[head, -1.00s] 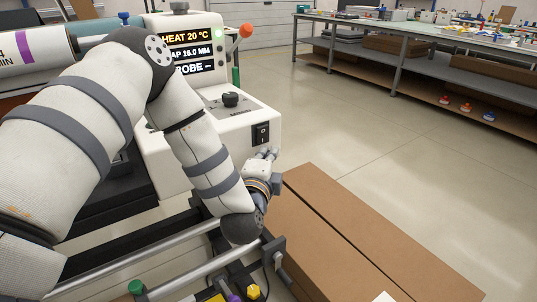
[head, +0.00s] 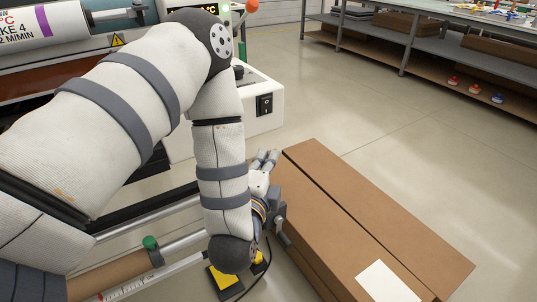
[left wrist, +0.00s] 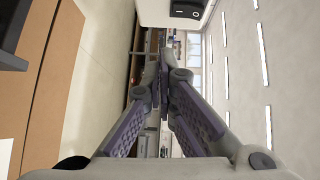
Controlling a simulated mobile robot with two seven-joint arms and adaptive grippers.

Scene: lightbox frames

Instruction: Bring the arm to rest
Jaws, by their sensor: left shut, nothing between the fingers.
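My left gripper (head: 266,158) shows in the head view at the end of my left arm, beside the white machine and near the far left corner of the cardboard box. In the left wrist view its two fingers (left wrist: 164,62) meet at the tips with nothing between them, so it is shut and empty. My left forearm hangs down in the middle of the head view and hides part of the machine and rail behind it. My right gripper is not in view.
The white machine (head: 268,82) with a black switch stands behind my arm. A long cardboard box (head: 400,240) with a white label (head: 388,283) lies at right. A yellow-and-black item (head: 226,283) is below my elbow. Open floor (head: 400,125) reaches a shelved workbench (head: 450,58).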

